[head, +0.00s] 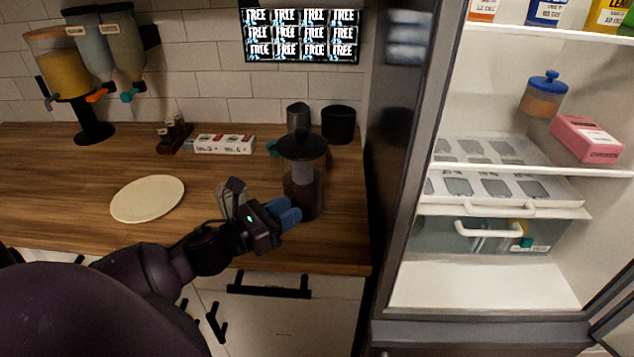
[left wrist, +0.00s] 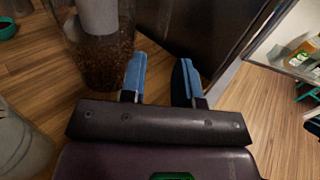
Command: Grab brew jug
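The brew jug (head: 304,185) is a clear jug with a black lid, a pale inner column and dark grounds low inside. It stands upright on the wooden counter near the fridge. My left gripper (head: 285,213) is at its lower front left and hides part of its base. In the left wrist view the jug (left wrist: 104,62) is at the upper left, beside the left finger rather than between the fingers. The left gripper (left wrist: 160,78) has its two blue fingers apart with nothing held between them. My right gripper is not in view.
A grey metal pitcher (head: 229,200) stands left of the gripper. A round pale board (head: 148,199) lies further left. A white box (head: 224,144), a metal cup (head: 298,117) and a black canister (head: 338,124) stand behind. The open fridge (head: 500,290) is at the right.

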